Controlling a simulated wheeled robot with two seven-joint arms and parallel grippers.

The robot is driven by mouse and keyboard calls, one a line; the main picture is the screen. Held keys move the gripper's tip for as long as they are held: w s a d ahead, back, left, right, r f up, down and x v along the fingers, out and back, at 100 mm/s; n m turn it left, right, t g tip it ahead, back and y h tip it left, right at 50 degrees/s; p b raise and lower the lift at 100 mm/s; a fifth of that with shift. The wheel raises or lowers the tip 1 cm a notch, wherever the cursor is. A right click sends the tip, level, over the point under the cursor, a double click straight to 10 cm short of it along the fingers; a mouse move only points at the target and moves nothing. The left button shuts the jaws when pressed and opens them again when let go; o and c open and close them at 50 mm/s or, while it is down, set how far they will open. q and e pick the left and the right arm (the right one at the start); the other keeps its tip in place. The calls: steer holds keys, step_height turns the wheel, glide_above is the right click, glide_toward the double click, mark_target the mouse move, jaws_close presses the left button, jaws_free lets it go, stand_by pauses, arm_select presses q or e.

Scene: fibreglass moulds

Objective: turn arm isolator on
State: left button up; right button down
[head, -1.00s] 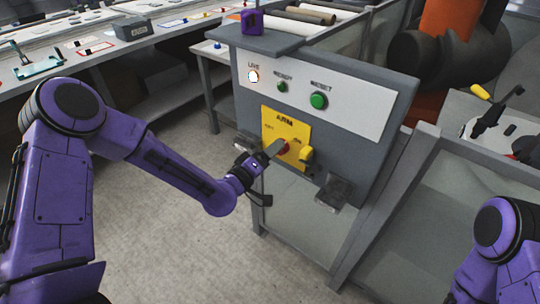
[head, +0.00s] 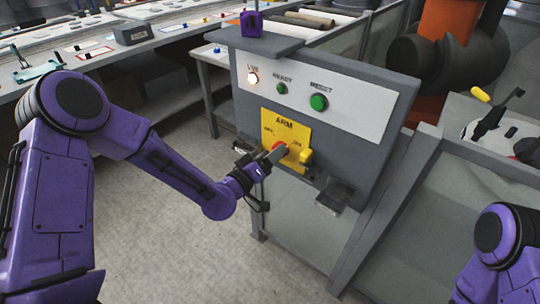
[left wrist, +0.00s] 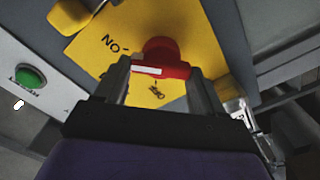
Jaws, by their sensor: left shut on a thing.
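The arm isolator is a red rotary knob (head: 279,146) on a yellow plate (head: 290,130) marked ARM, with OFF at left and ON at right. My left gripper (head: 277,152) is at the plate, partly covering the knob. In the left wrist view, the red knob (left wrist: 165,55) with a white bar mark sits between the fingers of my left gripper (left wrist: 160,88), which is shut on it. I cannot tell exactly which label the knob points to. My right gripper is out of view.
A yellow block (head: 306,156) sticks out beside the knob. Above are a lit LIVE lamp (head: 252,78), a green READY button (head: 282,88) and a green RESET button (head: 319,102). A grey bracket (head: 335,195) juts out below right. A purple object (head: 251,24) stands on the top ledge.

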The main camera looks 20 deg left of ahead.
arm_select(q)
steer(key=o, duration=1)
steer(key=b+v, duration=0.1)
steer(key=v, duration=0.9)
steer(key=shift+s+a, duration=0.1)
steer(key=shift+s, duration=0.15)
